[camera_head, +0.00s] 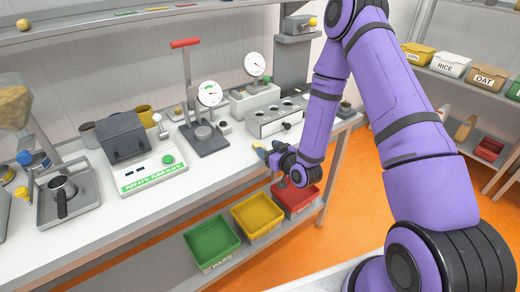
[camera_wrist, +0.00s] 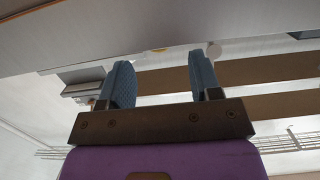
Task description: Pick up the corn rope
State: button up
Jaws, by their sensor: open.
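My gripper (camera_head: 268,151) is at the front edge of the white bench, below the grey box with round holes. Its two blue fingers also show in the wrist view (camera_wrist: 160,82), well apart with nothing between them. I cannot make out a corn rope for certain in either view. A small yellowish thing (camera_head: 257,143) shows at the fingertips in the head view, too small to name. In the wrist view a small yellowish spot (camera_wrist: 160,50) lies beyond the fingers.
The grey box with holes (camera_head: 276,117), a dial press (camera_head: 205,130) and a green-fronted scale (camera_head: 153,175) stand on the bench. Green (camera_head: 213,244), yellow (camera_head: 257,216) and red (camera_head: 296,198) bins sit on the shelf below. A CORN bin (camera_head: 416,54) is on the right rack.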

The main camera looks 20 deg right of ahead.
jog(key=x, duration=0.2)
jog(key=f+x, duration=0.1)
jog(key=x, duration=0.1)
jog(key=shift+s+a, duration=0.1)
jog(key=shift+s, duration=0.05)
jog(key=shift+w+a, duration=0.2)
jog(key=shift+w, duration=0.45)
jog(key=shift+c, duration=0.2)
jog(key=c, duration=0.8)
